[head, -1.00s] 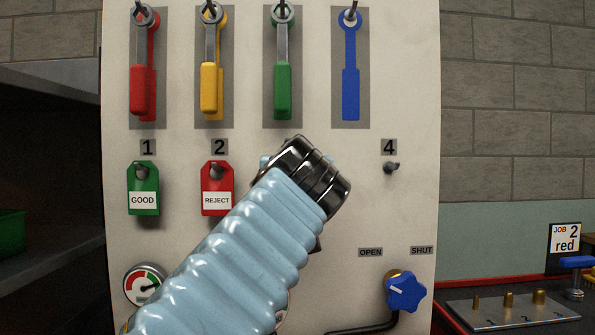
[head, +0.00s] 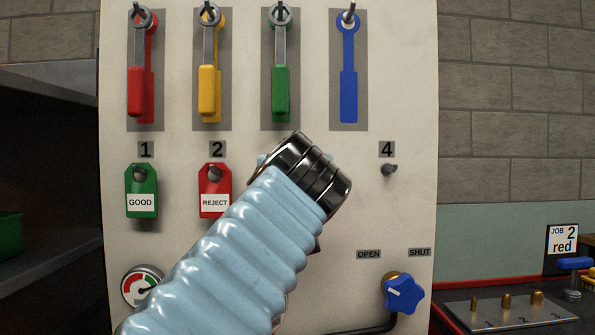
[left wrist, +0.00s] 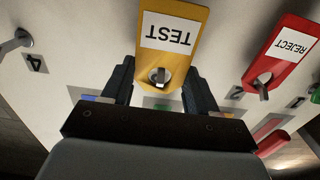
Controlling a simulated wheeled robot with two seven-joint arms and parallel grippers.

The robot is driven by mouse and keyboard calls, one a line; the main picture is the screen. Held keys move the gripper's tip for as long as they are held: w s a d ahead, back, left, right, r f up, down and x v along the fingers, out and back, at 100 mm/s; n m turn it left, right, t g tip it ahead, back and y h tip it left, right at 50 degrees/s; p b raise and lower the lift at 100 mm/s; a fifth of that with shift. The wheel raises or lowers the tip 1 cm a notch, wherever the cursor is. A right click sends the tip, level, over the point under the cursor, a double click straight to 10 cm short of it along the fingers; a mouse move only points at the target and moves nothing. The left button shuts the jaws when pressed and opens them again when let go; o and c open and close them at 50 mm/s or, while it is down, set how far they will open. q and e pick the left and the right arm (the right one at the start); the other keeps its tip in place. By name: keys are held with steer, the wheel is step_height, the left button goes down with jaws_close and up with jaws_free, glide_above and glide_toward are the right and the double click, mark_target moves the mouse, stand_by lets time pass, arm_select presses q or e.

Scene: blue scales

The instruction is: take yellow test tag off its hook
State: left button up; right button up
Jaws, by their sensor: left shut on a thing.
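The yellow test tag (left wrist: 172,32) shows upside down in the left wrist view, with a white TEST label. Its hook (left wrist: 160,76) still passes through the hole in the tag. My left gripper (left wrist: 160,85) has one dark finger on each side of the tag near that hole and is shut on it. In the head view my light-blue left arm (head: 240,245) with its dark wrist covers the tag and the third hook. My right gripper is in neither view.
A green GOOD tag (head: 141,190) hangs on hook 1 and a red REJECT tag (head: 215,182) on hook 2. Hook 4 (head: 389,170) is bare. Coloured hanging tools line the board above.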

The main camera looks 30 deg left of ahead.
arm_select(q)
steer(key=b+v, duration=0.1)
steer(key=v, duration=0.6)
stand_by(1.0)
